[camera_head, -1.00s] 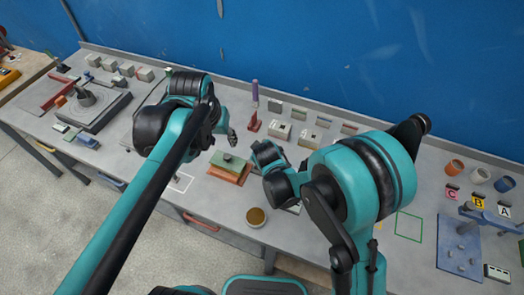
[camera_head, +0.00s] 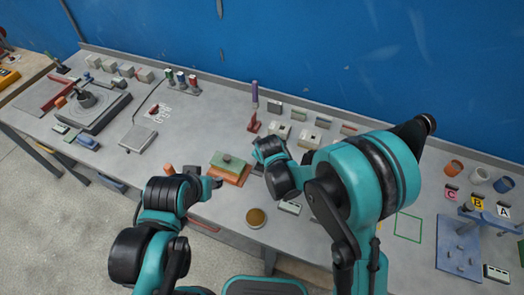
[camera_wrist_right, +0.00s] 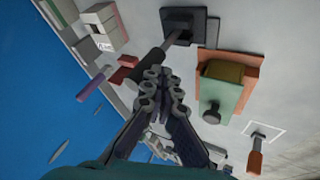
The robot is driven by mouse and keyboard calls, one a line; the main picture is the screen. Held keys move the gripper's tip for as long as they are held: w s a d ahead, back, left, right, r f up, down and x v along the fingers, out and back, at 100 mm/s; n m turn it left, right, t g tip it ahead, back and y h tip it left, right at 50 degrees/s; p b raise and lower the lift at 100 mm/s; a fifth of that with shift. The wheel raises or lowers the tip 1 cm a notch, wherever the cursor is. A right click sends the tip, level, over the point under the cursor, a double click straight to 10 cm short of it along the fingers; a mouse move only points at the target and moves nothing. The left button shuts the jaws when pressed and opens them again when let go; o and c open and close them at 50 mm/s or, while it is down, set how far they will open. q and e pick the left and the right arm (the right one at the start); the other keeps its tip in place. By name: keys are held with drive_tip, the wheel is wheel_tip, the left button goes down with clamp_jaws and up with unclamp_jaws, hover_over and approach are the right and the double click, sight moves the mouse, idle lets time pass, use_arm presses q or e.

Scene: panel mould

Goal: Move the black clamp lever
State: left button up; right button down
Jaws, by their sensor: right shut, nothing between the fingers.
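In the right wrist view, a lever with a dark handle (camera_wrist_right: 147,70) and a grey rod runs from a black square base (camera_wrist_right: 183,24). My right gripper (camera_wrist_right: 160,88) is shut and empty, with its fingertips close to the handle; I cannot tell whether they touch. In the head view my right gripper (camera_head: 262,150) hides the lever. The mould has a green plate (camera_wrist_right: 228,98) on an orange base (camera_wrist_right: 245,62), right of the fingers; it also shows in the head view (camera_head: 229,166). My left gripper (camera_head: 214,184) is at the mould's left front corner; its jaws are unclear.
A red bracket (camera_head: 254,124) with an upright purple handle (camera_head: 255,92) stands behind the right gripper. A round brown-topped dish (camera_head: 256,217) sits near the front edge. An orange-handled tool (camera_wrist_right: 255,161) lies by a white outline.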

drive_tip(key=w+g, duration=0.1)
drive_tip(key=w+d+g, duration=0.1)
drive_tip(key=w, duration=0.1)
drive_tip(key=shift+r+m+g+y, duration=0.2)
drive_tip(key=shift+m+g+y, duration=0.1)
drive_tip(key=shift+y, duration=0.1)
drive_tip(key=shift+w+d+f+g+b, duration=0.1)
drive_tip(key=shift+w+d+g+b, duration=0.2)
drive_tip(key=shift+w, duration=0.4)
drive_tip(key=shift+w+d+f+g+b, duration=0.15)
drive_tip(key=shift+w+g, duration=0.25)
drive_tip(key=shift+w, duration=0.3)
drive_tip(key=shift+r, duration=0.1)
drive_tip(key=v, duration=1.2)
drive_tip(key=shift+d, duration=0.2)
